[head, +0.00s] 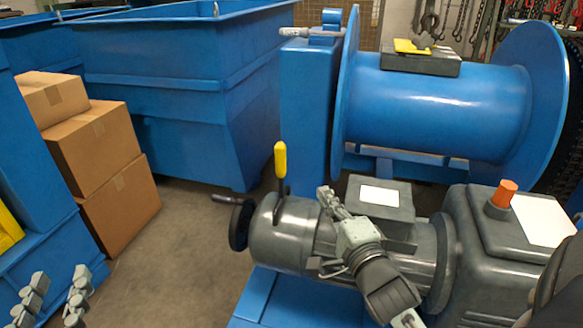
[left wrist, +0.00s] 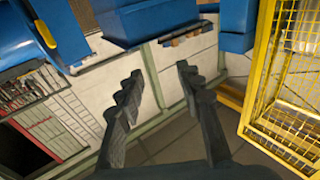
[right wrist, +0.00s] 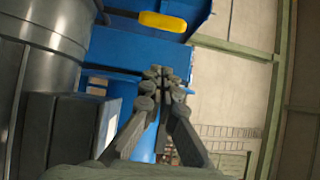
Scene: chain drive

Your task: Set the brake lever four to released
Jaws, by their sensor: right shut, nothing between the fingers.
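The brake lever, a dark rod with a yellow grip (head: 280,160), stands nearly upright on top of the grey motor's rounded end housing (head: 285,235). Its yellow grip also shows near the top of the right wrist view (right wrist: 177,22). No number is readable on it. My right gripper (head: 325,193) is shut and empty, above the motor and to the right of the lever, apart from it. Its closed fingertips also show in the right wrist view (right wrist: 163,72). My left gripper (head: 58,290) is open and empty at the lower left, far from the lever; its spread fingers show in the left wrist view (left wrist: 158,75).
A black handwheel (head: 240,223) sits at the motor's left end. A grey box with a white label (head: 380,195) and an orange button (head: 503,193) are to the right. The blue drum (head: 445,100) stands behind. Cardboard boxes (head: 95,145) stand left; the floor between is clear.

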